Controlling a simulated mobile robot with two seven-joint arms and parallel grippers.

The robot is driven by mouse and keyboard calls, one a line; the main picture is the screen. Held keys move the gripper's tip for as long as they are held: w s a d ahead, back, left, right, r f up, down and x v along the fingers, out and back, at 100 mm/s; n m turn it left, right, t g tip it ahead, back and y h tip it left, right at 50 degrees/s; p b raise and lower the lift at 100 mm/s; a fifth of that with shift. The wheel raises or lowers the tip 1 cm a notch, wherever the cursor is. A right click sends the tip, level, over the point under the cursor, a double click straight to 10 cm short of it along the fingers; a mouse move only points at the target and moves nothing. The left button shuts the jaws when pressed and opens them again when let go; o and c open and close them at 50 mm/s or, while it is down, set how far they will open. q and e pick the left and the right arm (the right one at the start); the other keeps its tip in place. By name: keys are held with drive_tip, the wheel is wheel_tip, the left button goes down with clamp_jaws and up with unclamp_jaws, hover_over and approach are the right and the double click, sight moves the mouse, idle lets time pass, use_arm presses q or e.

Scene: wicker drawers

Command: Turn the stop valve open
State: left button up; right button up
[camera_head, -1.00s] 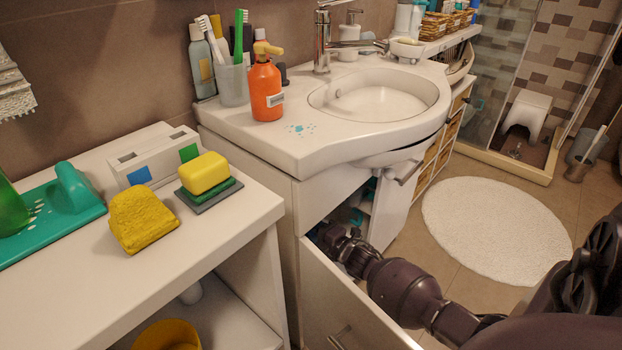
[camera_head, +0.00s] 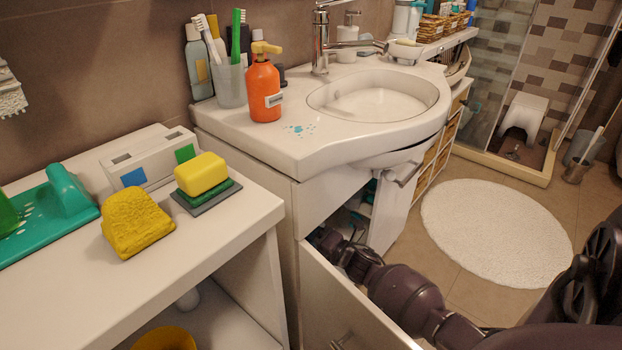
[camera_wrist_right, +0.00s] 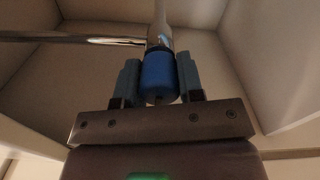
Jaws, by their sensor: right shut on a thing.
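The stop valve shows in the right wrist view as a blue round handle (camera_wrist_right: 159,76) on a metal pipe fitting (camera_wrist_right: 160,36) inside the cabinet. My right gripper (camera_wrist_right: 160,80) has its two fingers on either side of the blue handle and is shut on it. In the head view my right arm reaches into the open cabinet (camera_head: 358,222) under the sink, and the gripper and valve are hidden there. My left gripper is not in view.
One cabinet door (camera_head: 345,310) stands open in front of my arm, and the other door (camera_head: 392,212) is also open. The washbasin counter (camera_head: 330,135) is above the arm. A white shelf (camera_head: 230,235) with sponges stands at left.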

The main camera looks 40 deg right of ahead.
drive_tip(key=o, duration=0.9)
use_arm(q)
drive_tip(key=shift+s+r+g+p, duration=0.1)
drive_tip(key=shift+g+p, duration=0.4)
drive_tip(key=shift+p, duration=0.55)
use_arm(e)
drive_tip(key=s, duration=0.7)
drive_tip(key=s+d, duration=0.1)
drive_tip(key=s, duration=0.3)
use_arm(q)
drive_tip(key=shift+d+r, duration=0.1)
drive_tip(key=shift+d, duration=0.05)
